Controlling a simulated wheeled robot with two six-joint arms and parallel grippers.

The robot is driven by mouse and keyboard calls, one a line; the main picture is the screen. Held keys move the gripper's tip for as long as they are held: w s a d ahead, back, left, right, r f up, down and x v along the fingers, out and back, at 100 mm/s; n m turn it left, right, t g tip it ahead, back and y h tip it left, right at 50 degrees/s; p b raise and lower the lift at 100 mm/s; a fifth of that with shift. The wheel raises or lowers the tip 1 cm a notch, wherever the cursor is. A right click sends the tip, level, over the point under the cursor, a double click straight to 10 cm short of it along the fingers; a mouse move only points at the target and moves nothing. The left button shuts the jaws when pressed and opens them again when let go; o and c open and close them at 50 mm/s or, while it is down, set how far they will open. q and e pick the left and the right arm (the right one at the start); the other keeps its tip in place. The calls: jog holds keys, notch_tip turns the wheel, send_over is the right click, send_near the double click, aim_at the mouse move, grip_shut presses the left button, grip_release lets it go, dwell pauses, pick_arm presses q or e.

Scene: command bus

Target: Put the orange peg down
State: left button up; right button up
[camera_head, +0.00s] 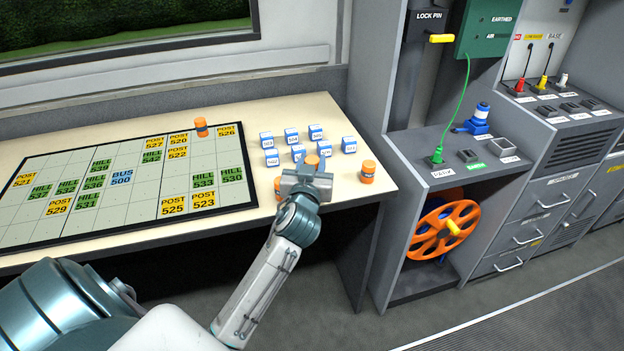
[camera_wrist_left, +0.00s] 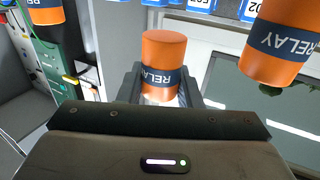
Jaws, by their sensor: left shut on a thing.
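My left gripper (camera_head: 309,174) is at the right end of the table, beside the map board. It is shut on an orange peg (camera_head: 311,162), whose top shows just past the fingers. In the left wrist view this peg (camera_wrist_left: 164,52) stands upright between the fingertips (camera_wrist_left: 162,92), with a dark blue band marked RELAY. Its lower end is hidden, so I cannot tell whether it touches the table. A second orange peg (camera_head: 368,171) stands to the right. Another (camera_head: 278,185) is partly hidden left of the gripper. One more (camera_head: 201,127) stands on the board.
Several blue-and-white numbered blocks (camera_head: 292,135) stand just behind the gripper. The gridded map board (camera_head: 120,205) with yellow, green and blue labels covers the left of the table (camera_head: 330,112). A grey console (camera_head: 403,150) with a green cable stands past the table's right edge.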

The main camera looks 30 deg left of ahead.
pick_arm(q)
notch_tip(320, 180, down, 4)
jog(key=shift+f, duration=0.2)
pick_arm(e)
jog(key=shift+w+a+r, duration=0.1)
jog(key=shift+w+r, duration=0.2)
jog(key=shift+r, duration=0.45)
jog(key=shift+s+f, duration=0.1)
jog(key=shift+f, duration=0.05)
pick_arm(q)
jog(key=shift+f+b, duration=0.1)
jog(key=shift+b, duration=0.2)
jog(key=o, duration=0.7)
jog(key=shift+c, duration=0.2)
jog(key=o, duration=0.3)
pick_arm(e)
jog(key=shift+w+r, duration=0.2)
jog(key=shift+r, duration=0.3)
